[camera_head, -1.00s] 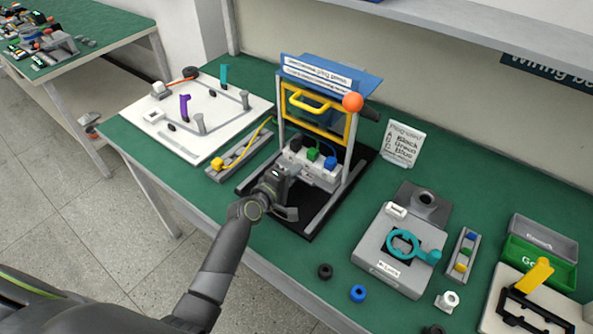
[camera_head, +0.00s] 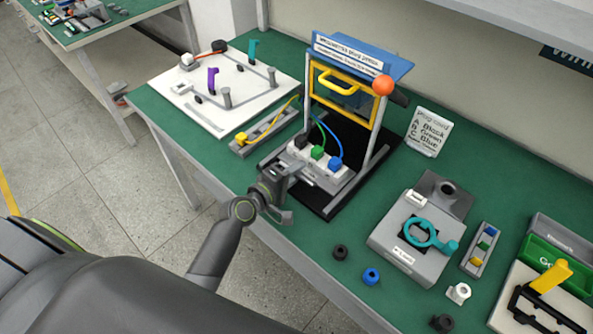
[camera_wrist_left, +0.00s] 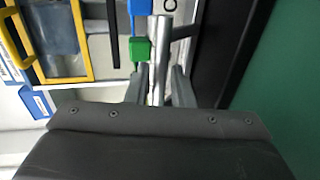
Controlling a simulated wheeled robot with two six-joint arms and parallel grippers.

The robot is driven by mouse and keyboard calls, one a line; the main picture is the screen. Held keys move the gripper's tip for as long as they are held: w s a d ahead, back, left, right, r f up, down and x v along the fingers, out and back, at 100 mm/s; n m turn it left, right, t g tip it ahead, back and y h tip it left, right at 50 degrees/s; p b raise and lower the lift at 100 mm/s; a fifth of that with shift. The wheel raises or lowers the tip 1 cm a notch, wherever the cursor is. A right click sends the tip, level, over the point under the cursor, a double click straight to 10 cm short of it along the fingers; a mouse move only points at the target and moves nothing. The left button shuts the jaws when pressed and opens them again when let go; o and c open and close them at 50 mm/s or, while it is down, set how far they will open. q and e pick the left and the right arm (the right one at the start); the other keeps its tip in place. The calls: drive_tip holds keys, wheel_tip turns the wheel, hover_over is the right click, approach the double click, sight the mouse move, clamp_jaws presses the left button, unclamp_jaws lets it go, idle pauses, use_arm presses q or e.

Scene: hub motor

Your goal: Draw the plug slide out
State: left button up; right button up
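The plug slide (camera_head: 322,176) is a pale block carrying black, green (camera_head: 317,152) and blue (camera_head: 335,165) plugs with cords. It sticks out at the front of the yellow-framed stand (camera_head: 345,96). My left gripper (camera_head: 284,190) is at the slide's front edge. In the left wrist view its fingers (camera_wrist_left: 160,88) lie on both sides of a silver bar (camera_wrist_left: 159,58), which looks like the slide's handle, and appear shut on it. The green plug (camera_wrist_left: 141,48) shows just beyond. The exact finger contact is hard to see. My right gripper is not in view.
A white peg board (camera_head: 215,91) and a grey cord tray (camera_head: 262,131) stand to the left. A plug card (camera_head: 428,132) and a grey fixture with a teal ring (camera_head: 422,232) are to the right. Loose rings (camera_head: 371,276) lie near the front edge.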

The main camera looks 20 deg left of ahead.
use_arm(q)
drive_tip(key=shift+o, duration=0.6)
drive_tip(key=shift+s, duration=0.2)
drive_tip(key=b+v, duration=0.2)
drive_tip(key=v, duration=1.5)
